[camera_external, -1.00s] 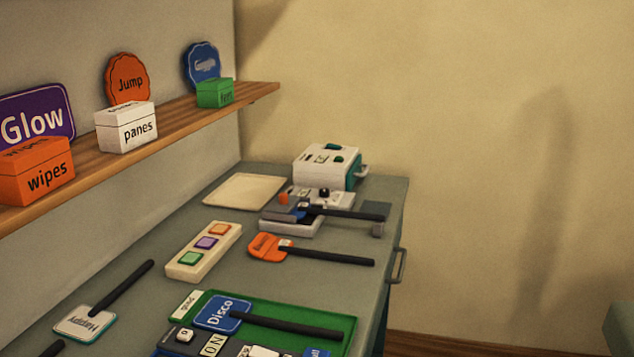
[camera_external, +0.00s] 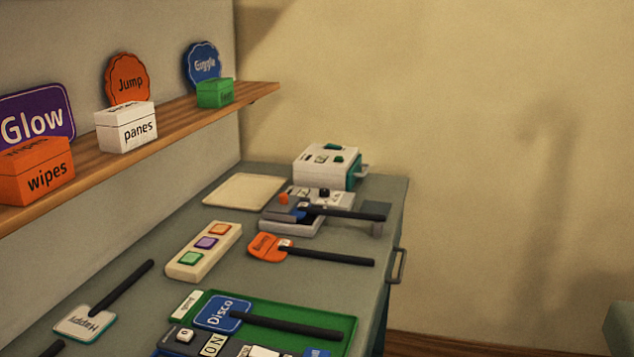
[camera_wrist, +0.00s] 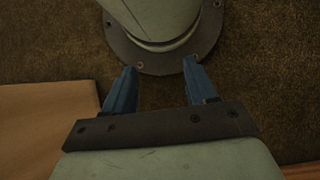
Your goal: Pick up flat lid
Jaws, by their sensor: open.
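A flat cream panel (camera_external: 243,191) lies on the grey-green counter near the wall, toward its far end; it is the thing that looks most like a flat lid, but I cannot tell for certain. Nothing lies on it. My gripper (camera_wrist: 160,68) shows only in the wrist view. Its two blue fingers are apart with nothing between them, over brown floor and a grey-green round flange. The wrist view shows no lid, and the external view does not show my gripper.
A white box (camera_external: 325,166) and a grey tray-like device (camera_external: 292,226) stand right of the panel. A three-button cream block (camera_external: 204,251), an orange paddle (camera_external: 264,247) and a green tray (camera_external: 343,322) lie nearer. A wooden shelf (camera_external: 172,132) holds boxes and signs above.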

